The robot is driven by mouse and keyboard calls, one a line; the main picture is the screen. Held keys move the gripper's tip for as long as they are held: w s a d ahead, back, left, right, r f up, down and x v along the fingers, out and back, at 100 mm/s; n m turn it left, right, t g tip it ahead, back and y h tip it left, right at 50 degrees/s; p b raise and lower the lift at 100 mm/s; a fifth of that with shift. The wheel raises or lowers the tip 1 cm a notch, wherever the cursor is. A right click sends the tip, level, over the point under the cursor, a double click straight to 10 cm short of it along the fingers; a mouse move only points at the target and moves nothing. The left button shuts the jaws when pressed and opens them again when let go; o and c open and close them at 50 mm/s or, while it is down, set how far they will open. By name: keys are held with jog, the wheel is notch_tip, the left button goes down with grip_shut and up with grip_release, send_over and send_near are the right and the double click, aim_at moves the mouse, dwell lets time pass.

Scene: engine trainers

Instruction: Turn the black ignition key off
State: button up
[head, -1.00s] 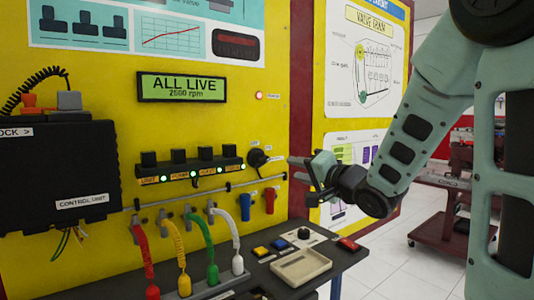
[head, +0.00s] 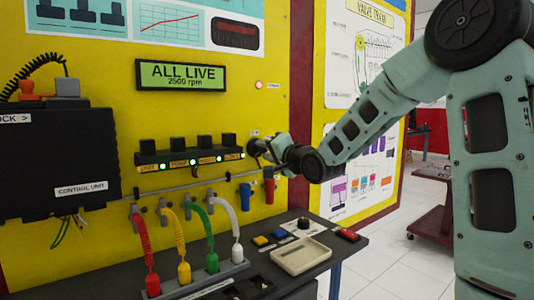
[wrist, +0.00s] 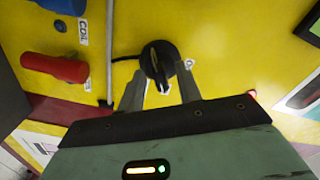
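The black ignition key (wrist: 157,62) is on a round black switch on the yellow panel, seen near the top middle of the wrist view. Its grip bar runs nearly upright in that view. My gripper (wrist: 161,72) is open, with one grey finger on each side of the key. I cannot tell whether either finger touches it. In the head view my gripper (head: 272,147) is at the panel, just right of the lit switch row, and mostly covers the ignition switch (head: 254,146).
A red lamp (head: 259,85) glows above the key. A blue part (head: 246,196) and a red part (head: 269,188) hang below it. The shelf holds a beige tray (head: 300,255) and coloured leads.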

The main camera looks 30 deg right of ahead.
jog(key=shift+c, duration=0.3)
grip_shut()
